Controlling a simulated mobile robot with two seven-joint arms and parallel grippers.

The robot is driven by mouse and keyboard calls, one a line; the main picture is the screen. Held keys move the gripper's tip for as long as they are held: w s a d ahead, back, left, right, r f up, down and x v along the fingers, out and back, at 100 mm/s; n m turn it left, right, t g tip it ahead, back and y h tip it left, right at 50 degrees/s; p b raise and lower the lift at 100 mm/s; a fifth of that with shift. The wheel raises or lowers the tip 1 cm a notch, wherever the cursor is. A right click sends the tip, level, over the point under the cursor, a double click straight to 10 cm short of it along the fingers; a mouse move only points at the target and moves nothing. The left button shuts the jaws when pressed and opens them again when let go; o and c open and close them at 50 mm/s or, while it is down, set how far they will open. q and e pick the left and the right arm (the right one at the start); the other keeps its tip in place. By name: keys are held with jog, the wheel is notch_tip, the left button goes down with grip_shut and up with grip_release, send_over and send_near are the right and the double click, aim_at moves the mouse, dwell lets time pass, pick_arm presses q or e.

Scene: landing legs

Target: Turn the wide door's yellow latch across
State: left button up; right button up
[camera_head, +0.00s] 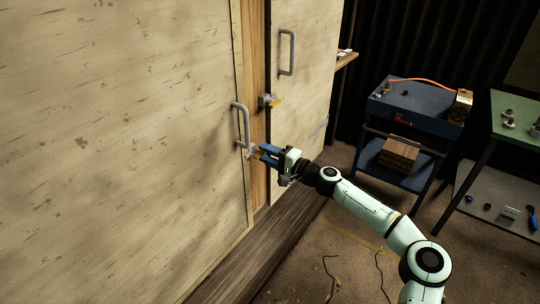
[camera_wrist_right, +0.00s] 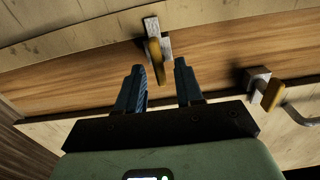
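The wide door (camera_head: 120,130) fills the left of the head view. Its yellow latch (camera_wrist_right: 155,55), on a grey mount, is straight ahead in the wrist view; in the head view it is mostly hidden by my right gripper (camera_head: 262,155). The right gripper (camera_wrist_right: 161,68) is open and empty. Its dark blue fingers point at the latch, and the yellow lever shows in the gap between the fingertips, with no visible contact. I cannot tell its exact depth between them. My left gripper is out of view.
A grey handle (camera_head: 246,125) is on the wide door just above the gripper. A narrower door (camera_head: 305,85) has its own yellow latch (camera_head: 275,100) and handle (camera_head: 287,52). A wooden post (camera_head: 257,60) stands between the doors. A blue cart (camera_head: 415,105) and green bench (camera_head: 515,115) are right.

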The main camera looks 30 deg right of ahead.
jog(key=v, duration=1.3)
jog(key=shift+s, duration=0.2)
